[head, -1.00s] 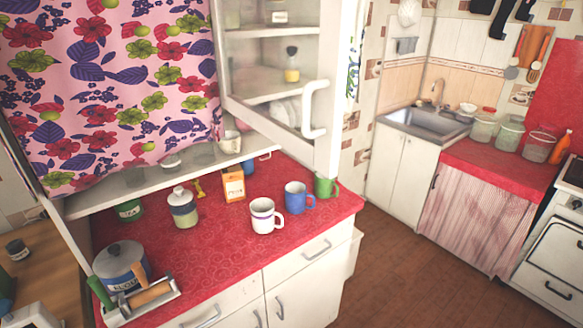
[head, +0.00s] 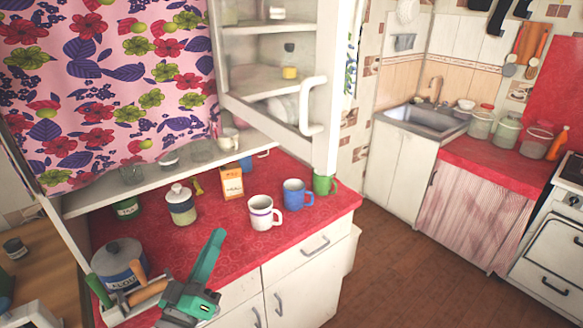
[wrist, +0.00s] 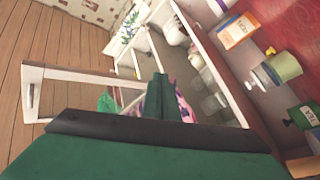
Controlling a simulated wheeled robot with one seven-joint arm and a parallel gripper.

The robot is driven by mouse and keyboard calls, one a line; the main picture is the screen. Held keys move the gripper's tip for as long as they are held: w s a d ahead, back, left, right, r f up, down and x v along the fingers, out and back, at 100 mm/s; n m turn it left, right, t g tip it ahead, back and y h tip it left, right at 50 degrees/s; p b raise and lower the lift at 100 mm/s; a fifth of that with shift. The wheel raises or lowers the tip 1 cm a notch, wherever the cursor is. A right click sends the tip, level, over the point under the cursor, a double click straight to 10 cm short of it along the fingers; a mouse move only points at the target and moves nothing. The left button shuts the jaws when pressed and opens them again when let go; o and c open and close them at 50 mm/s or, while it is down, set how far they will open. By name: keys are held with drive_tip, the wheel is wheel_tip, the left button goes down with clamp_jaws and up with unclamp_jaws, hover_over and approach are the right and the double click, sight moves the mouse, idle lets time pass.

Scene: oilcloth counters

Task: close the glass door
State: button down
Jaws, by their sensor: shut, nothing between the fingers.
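The glass door (head: 331,135) of the white wall cupboard stands open, swung out over the right end of the red counter. Its white handle (head: 312,105) is on the outer edge of its frame. In the wrist view, a white-framed door (wrist: 75,74) with a handle (wrist: 32,96) shows at the left, apart from my fingers. My green gripper (head: 217,236) is shut and empty. It is over the front left of the counter, lower than the door and to its left. In the wrist view, my gripper (wrist: 160,82) points into the scene, with its dark base below.
On the red counter (head: 230,250) are a white mug (head: 261,213), a blue mug (head: 294,196), a green mug (head: 324,185), an orange carton (head: 231,183) and a lidded jar (head: 180,206). A floral curtain (head: 105,80) hangs at left. Floor (head: 385,265) is clear at right.

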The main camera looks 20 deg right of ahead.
drive_tip(key=s+r+m+g+h, duration=0.3)
drive_tip(key=r+m+g+h, duration=0.3)
drive_tip(key=r, duration=0.7)
drive_tip(key=m+g, duration=0.6)
drive_tip(key=m, duration=0.3)
approach(308, 159)
drive_tip(key=x, duration=0.5)
drive_tip(key=shift+s+r, duration=0.15)
drive_tip(key=shift+x, duration=0.75)
